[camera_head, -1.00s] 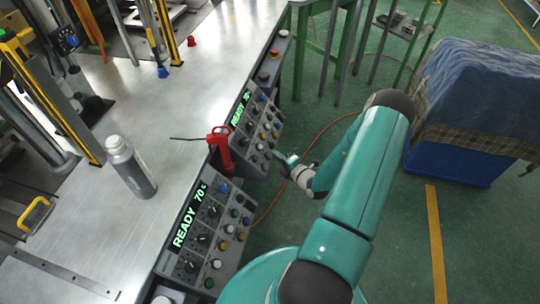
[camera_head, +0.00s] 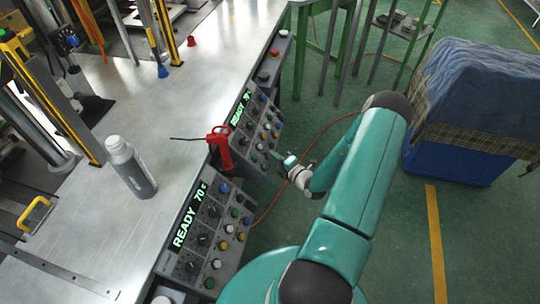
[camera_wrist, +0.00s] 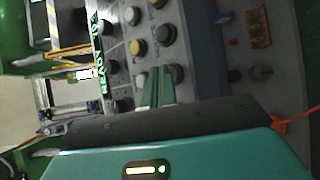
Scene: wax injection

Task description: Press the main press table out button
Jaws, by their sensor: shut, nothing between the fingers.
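Two control panels with green READY 70 displays line the table edge in the head view, a near panel (camera_head: 205,237) and a far panel (camera_head: 258,122). My gripper (camera_head: 274,154) is beside the lower right of the far panel. In the wrist view my gripper (camera_wrist: 157,88) has its green fingers together, pointing at the button rows. Its tips are by a dark button (camera_wrist: 175,74) and a white button (camera_wrist: 141,80). I cannot read the labels or tell whether the tips touch a button.
A red-handled tool (camera_head: 220,146) sits between the panels. A grey bottle (camera_head: 131,168) stands on the metal table (camera_head: 185,115). An orange cable (camera_head: 310,152) runs on the green floor. A covered blue bin (camera_head: 455,155) stands at the right.

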